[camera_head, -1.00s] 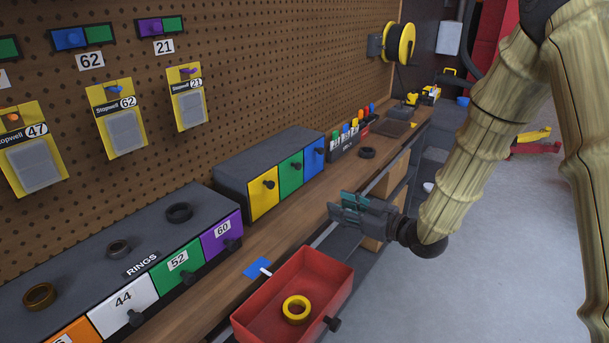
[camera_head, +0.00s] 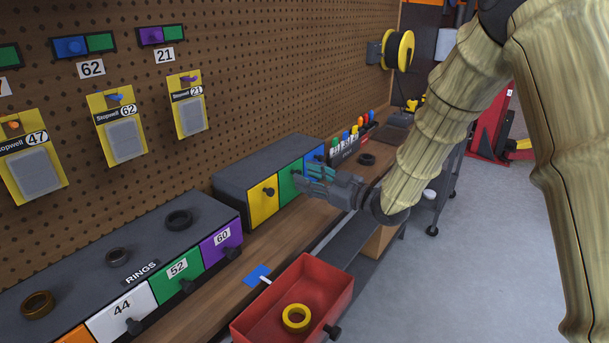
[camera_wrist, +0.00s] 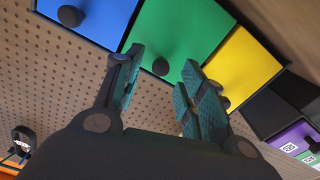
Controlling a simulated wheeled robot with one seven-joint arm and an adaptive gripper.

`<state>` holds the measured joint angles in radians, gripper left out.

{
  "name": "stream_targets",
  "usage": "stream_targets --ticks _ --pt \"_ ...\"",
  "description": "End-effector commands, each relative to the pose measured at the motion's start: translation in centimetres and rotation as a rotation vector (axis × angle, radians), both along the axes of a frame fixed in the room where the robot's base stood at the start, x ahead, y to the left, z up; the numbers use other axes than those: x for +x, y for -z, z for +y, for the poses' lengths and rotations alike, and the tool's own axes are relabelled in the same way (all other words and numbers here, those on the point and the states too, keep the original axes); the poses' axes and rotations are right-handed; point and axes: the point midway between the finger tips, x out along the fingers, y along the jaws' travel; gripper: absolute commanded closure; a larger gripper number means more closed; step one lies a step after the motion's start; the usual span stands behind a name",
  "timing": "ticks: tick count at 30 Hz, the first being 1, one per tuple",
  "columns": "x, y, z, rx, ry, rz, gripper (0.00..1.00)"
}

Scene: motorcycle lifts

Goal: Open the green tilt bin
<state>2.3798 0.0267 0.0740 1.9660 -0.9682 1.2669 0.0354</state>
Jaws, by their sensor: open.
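The green tilt bin (camera_head: 287,185) is the middle front of a grey cabinet on the bench, between a yellow bin (camera_head: 263,203) and a blue bin (camera_head: 313,162). All three fronts look shut. In the wrist view the green front (camera_wrist: 185,35) fills the upper middle, with its black round knob (camera_wrist: 161,67) showing between the fingers. My gripper (camera_head: 308,180) is open and empty, close in front of the green and blue fronts. In the wrist view its teal finger pads (camera_wrist: 160,88) stand on both sides of the knob. I cannot tell whether they touch it. In the head view my fingers partly hide the green front.
A red open drawer (camera_head: 345,290) with a yellow ring (camera_head: 296,317) juts out below the bench edge. A ring cabinet (camera_head: 75,255) with coloured drawers stands to the left. A marker rack (camera_head: 345,147) stands right of the bins. The pegboard (camera_head: 250,80) rises behind.

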Motion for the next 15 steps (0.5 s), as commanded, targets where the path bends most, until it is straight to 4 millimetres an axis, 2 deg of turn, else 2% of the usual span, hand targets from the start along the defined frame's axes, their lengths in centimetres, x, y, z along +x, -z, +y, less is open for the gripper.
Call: stream_targets --ticks 6,15 --pt "0.87 0.01 1.26 -0.001 0.000 0.001 0.60" --pt "0.98 0.02 1.39 0.000 0.000 0.000 0.60"
